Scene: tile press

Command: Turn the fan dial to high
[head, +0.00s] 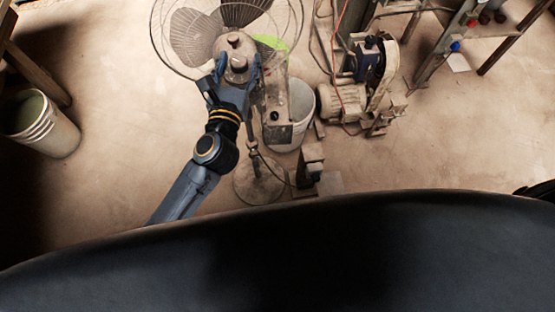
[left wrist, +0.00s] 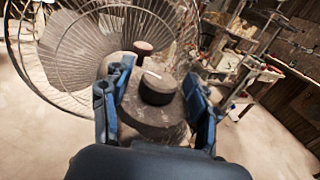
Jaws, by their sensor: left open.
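The fan (head: 195,35) stands at the top centre of the head view, on a pole with a round base (head: 258,180). Its wire cage (left wrist: 85,45) fills the upper left of the left wrist view. The dark round dial (left wrist: 157,88) sits on the dusty motor housing (left wrist: 150,118), with a brown knob (left wrist: 143,47) behind it. In the head view the dial (head: 239,63) shows small at my left gripper's tips. My left gripper (head: 232,76) is open, its blue fingers on either side of the dial with gaps. The dial's setting cannot be read. My right gripper is out of view.
A white bucket (head: 292,110) stands right of the fan pole. A motor machine (head: 350,100) with red cables is further right. Another bucket (head: 42,125) stands at the left. The floor between left bucket and arm is clear.

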